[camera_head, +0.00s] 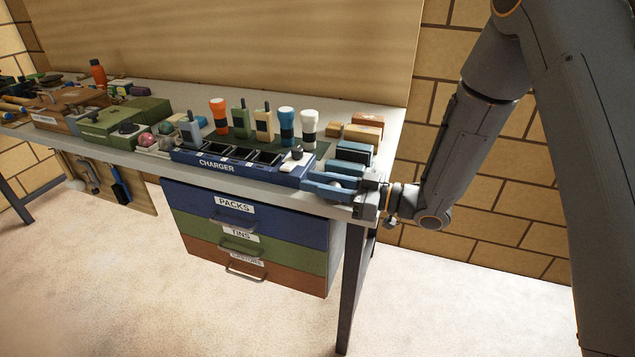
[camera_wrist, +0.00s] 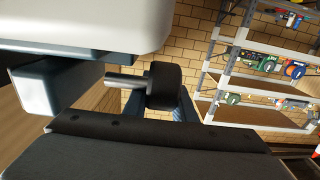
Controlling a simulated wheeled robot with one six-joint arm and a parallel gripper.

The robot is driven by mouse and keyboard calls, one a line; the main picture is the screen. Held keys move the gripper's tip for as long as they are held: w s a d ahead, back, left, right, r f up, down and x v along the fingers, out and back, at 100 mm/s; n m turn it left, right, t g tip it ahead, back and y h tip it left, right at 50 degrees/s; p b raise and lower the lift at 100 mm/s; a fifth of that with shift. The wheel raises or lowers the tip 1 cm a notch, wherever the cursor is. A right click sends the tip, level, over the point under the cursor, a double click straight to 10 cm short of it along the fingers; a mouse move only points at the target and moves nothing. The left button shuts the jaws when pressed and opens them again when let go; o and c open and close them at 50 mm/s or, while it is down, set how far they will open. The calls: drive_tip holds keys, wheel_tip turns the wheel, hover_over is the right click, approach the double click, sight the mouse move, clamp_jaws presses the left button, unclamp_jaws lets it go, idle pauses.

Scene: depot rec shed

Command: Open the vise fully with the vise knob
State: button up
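The blue vise (camera_head: 326,190) sits at the right front end of the bench, with pale metal between its blue parts. My gripper (camera_head: 370,199) is at the vise's right end, just past the bench edge. In the wrist view, a dark round knob (camera_wrist: 164,86) on a short metal shaft is close to the camera, sticking out to the right. Pale and blue-grey blocks lie left of it. Blue shapes show behind the knob, too hidden to identify. My finger opening and any contact with the knob are not clear.
A blue charger (camera_head: 240,168) stands left of the vise, with flashlights and radios behind it. Drawers (camera_head: 250,232) hang below the bench (camera_head: 390,132). The floor in front is clear. A shelf rack (camera_wrist: 255,85) stands behind in the wrist view.

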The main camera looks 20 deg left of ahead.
drive_tip(key=shift+c, duration=0.5)
drive_tip(key=shift+p, duration=0.35)
drive_tip(key=f+h+p, duration=0.1)
drive_tip(key=h+p, duration=0.1)
drive_tip(key=p, duration=0.1)
drive_tip(key=h+p, duration=0.3)
drive_tip(key=f+h+p, duration=0.1)
drive_tip(key=h+p, duration=0.1)
drive_tip(key=p, duration=0.1)
drive_tip(key=shift+a+f+h, duration=0.2)
drive_tip(key=shift+f+h, duration=0.1)
drive_tip(key=shift+h, duration=0.1)
drive_tip(key=shift+f, duration=0.1)
drive_tip(key=o, duration=1)
drive_tip(key=shift+o, duration=0.2)
